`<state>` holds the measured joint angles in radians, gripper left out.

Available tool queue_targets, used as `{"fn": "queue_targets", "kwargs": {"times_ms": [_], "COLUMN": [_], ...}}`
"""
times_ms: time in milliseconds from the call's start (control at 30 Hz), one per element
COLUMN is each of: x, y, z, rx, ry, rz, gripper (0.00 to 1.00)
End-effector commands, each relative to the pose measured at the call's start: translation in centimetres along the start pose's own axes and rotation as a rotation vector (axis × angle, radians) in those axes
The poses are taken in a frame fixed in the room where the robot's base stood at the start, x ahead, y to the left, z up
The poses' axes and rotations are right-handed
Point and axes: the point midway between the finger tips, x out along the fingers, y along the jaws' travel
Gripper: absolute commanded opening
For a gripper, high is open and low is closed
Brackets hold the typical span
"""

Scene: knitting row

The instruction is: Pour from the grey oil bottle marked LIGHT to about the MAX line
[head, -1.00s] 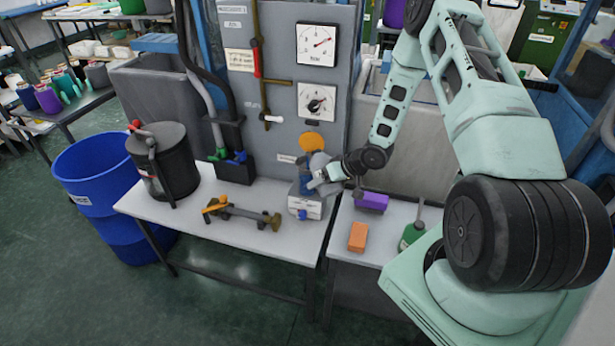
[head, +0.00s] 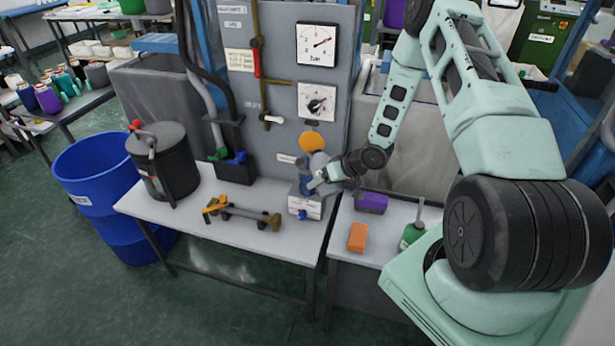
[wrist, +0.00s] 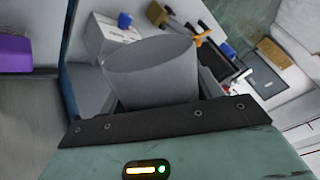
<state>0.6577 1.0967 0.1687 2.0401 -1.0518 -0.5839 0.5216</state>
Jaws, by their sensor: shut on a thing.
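My gripper (head: 322,180) is shut on the grey oil bottle (head: 318,161), just above a small box-shaped unit (head: 305,207) with a white front at the right end of the left table. The word LIGHT, the MAX line, the oil level and any stream cannot be made out. I cannot tell how far the bottle is tilted.
A purple block (head: 371,203), an orange block (head: 357,237) and a green oil can (head: 412,235) stand on the right table. A brass-coloured fitting (head: 242,214) and a black pot (head: 163,163) are on the left table. A panel with gauges (head: 317,45) rises behind.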

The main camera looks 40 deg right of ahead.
Motion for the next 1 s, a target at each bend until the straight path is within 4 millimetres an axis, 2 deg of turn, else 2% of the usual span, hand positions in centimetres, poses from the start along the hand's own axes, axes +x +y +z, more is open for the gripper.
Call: {"fn": "queue_targets", "kwargs": {"times_ms": [467,1000], "x": [-0.01,0.9], "y": [-0.01,0.41], "z": [-0.04,0.5], "rx": [0.0,-0.028], "ry": [0.001,0.055], "rz": [0.0,-0.002], "gripper": [0.33,0.33]}}
